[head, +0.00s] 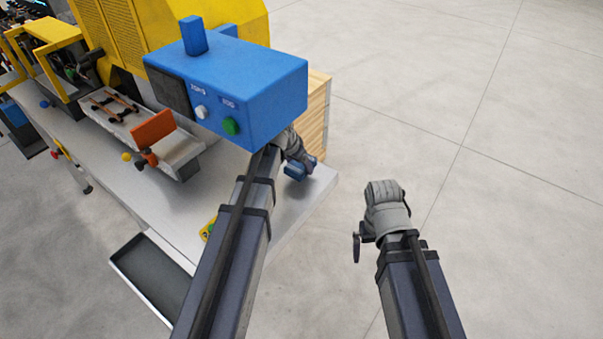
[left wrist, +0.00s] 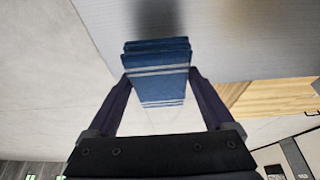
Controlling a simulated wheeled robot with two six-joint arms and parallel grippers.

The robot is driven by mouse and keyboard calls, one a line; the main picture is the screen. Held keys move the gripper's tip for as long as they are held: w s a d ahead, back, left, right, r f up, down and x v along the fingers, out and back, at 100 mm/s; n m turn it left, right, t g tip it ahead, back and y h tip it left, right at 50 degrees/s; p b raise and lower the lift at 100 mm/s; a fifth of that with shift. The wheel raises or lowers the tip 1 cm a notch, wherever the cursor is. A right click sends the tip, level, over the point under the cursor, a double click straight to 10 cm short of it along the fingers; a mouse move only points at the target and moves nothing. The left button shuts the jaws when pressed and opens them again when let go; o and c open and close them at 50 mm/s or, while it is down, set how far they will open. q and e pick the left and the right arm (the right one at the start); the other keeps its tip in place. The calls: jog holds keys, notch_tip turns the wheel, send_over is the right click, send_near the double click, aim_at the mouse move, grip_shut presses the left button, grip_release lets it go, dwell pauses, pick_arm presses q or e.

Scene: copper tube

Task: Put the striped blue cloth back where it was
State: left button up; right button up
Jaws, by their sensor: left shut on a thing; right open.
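The striped blue cloth (left wrist: 158,72) is folded, with pale stripes, and sits between the two fingers of my left gripper (left wrist: 160,92) in the left wrist view. In the head view my left gripper (head: 305,164) is shut on the cloth (head: 294,171) near the right end of the grey table (head: 262,222). I cannot tell whether the cloth touches the tabletop. The blue box partly hides that wrist. My right gripper (head: 357,247) is open and empty, over the floor right of the table.
A blue control box (head: 265,95) with a green button overhangs the table, close to my left arm. A yellow machine (head: 125,40) stands behind. A tray with copper parts (head: 125,120) is at left. A wooden crate (head: 318,110) is behind the table end. A dark tray (head: 150,275) is in front.

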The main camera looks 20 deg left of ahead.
pick_arm(q)
jog(key=shift+s+d, duration=0.15)
jog(key=shift+d, duration=0.2)
jog(key=f+b, duration=0.3)
jog(key=shift+d+f, duration=0.2)
jog(key=shift+f, duration=0.05)
jog(key=shift+f+b, duration=0.1)
jog(key=shift+b, duration=0.25)
jog(key=shift+f, duration=0.15)
jog(key=o, duration=0.9)
